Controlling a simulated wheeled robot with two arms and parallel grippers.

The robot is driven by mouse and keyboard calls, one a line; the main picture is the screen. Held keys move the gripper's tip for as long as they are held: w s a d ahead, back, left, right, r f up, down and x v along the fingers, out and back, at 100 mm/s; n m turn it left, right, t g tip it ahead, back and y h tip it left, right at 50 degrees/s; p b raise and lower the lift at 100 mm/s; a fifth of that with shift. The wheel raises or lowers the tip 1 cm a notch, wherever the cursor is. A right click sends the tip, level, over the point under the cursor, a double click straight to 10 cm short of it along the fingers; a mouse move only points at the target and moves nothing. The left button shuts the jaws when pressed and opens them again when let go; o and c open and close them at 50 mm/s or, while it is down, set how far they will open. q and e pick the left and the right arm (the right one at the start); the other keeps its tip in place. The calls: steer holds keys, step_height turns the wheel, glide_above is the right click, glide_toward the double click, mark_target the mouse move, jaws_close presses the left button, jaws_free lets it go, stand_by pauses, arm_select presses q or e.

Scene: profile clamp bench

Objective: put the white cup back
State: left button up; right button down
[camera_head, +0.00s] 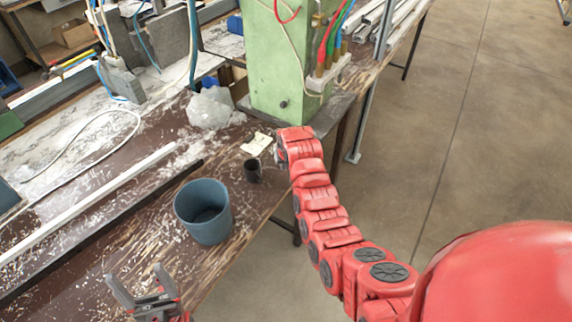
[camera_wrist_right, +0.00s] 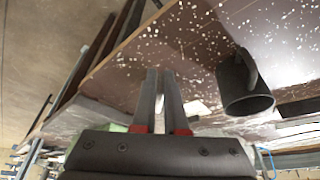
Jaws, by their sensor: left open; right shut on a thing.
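I see no white cup in either view. A dark cup (camera_head: 253,170) stands on the bench near its right edge, beside my right wrist. In the right wrist view a dark mug (camera_wrist_right: 246,98) with a handle is right of the fingers, apart from them. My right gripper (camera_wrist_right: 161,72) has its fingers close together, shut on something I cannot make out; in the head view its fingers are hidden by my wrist. My left gripper (camera_head: 136,276) is open and empty at the bottom left, over the bench.
A blue-grey bucket (camera_head: 204,212) stands on the bench between my grippers. A pale card (camera_head: 257,143) lies behind the dark cup. A green column (camera_head: 285,70) and a clear plastic bag (camera_head: 209,108) are at the back. A white profile (camera_head: 95,201) lies along the left.

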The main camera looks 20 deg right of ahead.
steer(key=shift+f, duration=0.6)
steer(key=shift+f, duration=0.1)
steer(key=shift+f, duration=0.15)
steer(key=c, duration=1)
jaws_free()
steer(key=shift+o, duration=0.2)
